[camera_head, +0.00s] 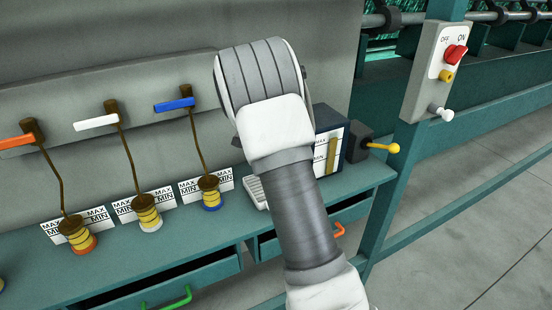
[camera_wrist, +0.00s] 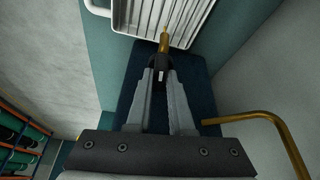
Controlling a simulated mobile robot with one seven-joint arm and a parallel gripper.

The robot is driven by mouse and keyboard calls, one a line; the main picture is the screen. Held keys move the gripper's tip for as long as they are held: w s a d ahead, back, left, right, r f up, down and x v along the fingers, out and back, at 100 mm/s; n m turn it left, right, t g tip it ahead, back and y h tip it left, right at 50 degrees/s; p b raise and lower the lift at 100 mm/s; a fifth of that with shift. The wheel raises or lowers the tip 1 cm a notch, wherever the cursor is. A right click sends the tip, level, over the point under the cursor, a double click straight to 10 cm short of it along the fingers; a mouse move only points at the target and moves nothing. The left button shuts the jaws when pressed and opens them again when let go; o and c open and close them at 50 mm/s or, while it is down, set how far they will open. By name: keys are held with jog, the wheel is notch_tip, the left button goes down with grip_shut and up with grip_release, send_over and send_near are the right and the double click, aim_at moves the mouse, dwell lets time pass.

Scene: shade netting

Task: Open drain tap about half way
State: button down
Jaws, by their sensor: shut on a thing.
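The drain tap shows in the wrist view as a short brass piece (camera_wrist: 164,42) with a dark handle (camera_wrist: 158,62). It sits at the face of a dark blue tank (camera_wrist: 195,80), above a white ribbed tray (camera_wrist: 190,18). My gripper (camera_wrist: 160,74) is shut on the dark handle, its two grey fingers closing at the top. How far the tap is turned I cannot tell. In the head view my arm hides the tap and my gripper; the tank (camera_head: 325,125) and tray (camera_head: 258,192) show partly behind it.
A bent brass tube (camera_wrist: 265,117) runs close to the right of my gripper. A grey box with a yellow-knobbed lever (camera_head: 380,147) stands right of the tank. Several levers and yellow bobbins (camera_head: 209,188) are at left. A switch box (camera_head: 436,70) is on the teal post.

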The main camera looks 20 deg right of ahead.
jog(key=shift+m+g, duration=0.3)
jog(key=shift+m, duration=0.5)
jog(key=c, duration=1.1)
grip_release()
jog(key=v, duration=1.7)
jog(key=shift+w+a+r, duration=0.1)
jog(key=shift+w+a, duration=0.05)
jog(key=shift+a, duration=0.15)
